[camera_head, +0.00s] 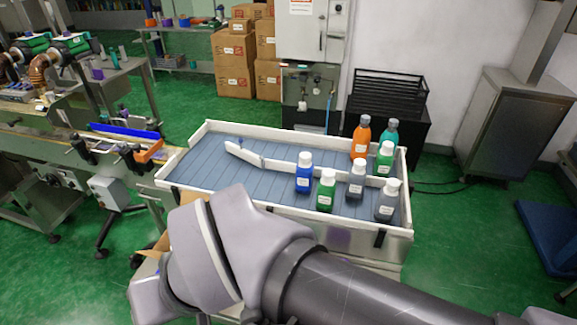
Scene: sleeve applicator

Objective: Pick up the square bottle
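Several capped bottles stand upright on the right half of a blue-grey tray table with a white rim (185,168). In front of the divider are a blue bottle (304,181) and a green bottle (326,194). A grey bottle (356,184) and another grey bottle (387,206) stand to their right. Behind are an orange bottle (360,145), a teal bottle (391,135) and a second green bottle (384,162). I cannot tell for sure which one is square. My arm crosses the foreground below the tray; my gripper does not show.
A low white divider (240,152) runs across the tray. The tray's left half is bare. A conveyor machine (60,150) stands at left. Cardboard boxes (233,65), a black rack (388,97) and a metal cabinet (505,115) stand behind.

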